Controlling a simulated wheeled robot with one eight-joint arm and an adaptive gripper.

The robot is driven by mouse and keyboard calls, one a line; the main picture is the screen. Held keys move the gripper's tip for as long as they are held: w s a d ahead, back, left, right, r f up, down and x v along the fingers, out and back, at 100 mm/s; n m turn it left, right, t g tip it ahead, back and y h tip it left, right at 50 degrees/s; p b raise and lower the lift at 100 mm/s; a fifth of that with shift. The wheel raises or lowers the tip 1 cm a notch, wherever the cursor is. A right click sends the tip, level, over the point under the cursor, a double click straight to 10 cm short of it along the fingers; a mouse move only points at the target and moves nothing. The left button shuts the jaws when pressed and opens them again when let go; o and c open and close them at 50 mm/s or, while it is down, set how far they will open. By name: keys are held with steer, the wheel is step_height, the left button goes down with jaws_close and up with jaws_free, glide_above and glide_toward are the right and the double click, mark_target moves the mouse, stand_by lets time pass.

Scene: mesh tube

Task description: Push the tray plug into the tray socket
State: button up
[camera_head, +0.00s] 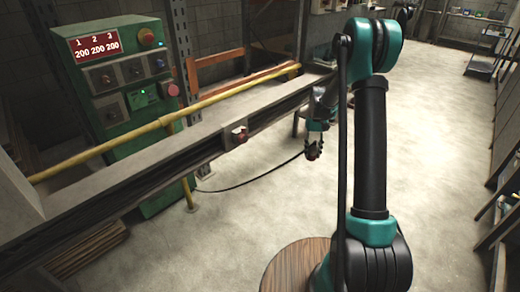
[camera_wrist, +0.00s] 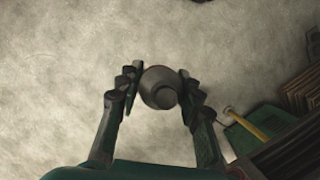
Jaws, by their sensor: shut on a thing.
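My gripper (camera_head: 314,143) hangs in open air to the right of the long beam in the head view. In the wrist view its two fingers are shut on a dark grey round plug (camera_wrist: 161,88), gripping it from both sides, with its round end facing the camera. A dark cable (camera_head: 255,182) runs from near the gripper down to the left, towards the foot of the green cabinet. A small red fitting (camera_head: 238,134) sits on the beam's near side, left of and apart from my gripper. I cannot tell whether it is the tray socket.
A green control cabinet (camera_head: 138,135) with a red display stands behind the beam (camera_head: 140,163). A yellow rail (camera_head: 190,108) runs along the beam, with a yellow post (camera_head: 188,195) below. A round wooden top (camera_head: 290,266) is at the front. The concrete floor (camera_head: 440,150) to the right is clear.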

steer(key=w+a+f+n+t+y, duration=0.3)
steer(key=w+a+f+t+y, duration=0.2)
steer(key=w+a, duration=0.3)
steer(key=w+a+f+n+t+y, duration=0.3)
steer(key=w+a+f+y, duration=0.3)
steer(key=a, duration=1)
steer(key=w+f+t, duration=0.1)
steer(key=w+f, duration=0.1)
steer(key=w, duration=0.1)
steer(key=shift+w+a+t+y, duration=0.15)
steer(key=shift+a+t+y, duration=0.05)
steer(key=shift+t+y, duration=0.2)
steer(key=shift+w+a, duration=0.9)
steer(key=shift+a, duration=0.25)
steer(key=shift+w+a, duration=0.9)
steer(key=shift+a, duration=0.2)
steer(key=shift+w+a, duration=0.3)
steer(key=shift+a, duration=0.2)
steer(key=o, duration=1.1)
steer(key=shift+o, duration=0.2)
steer(key=shift+d, duration=0.15)
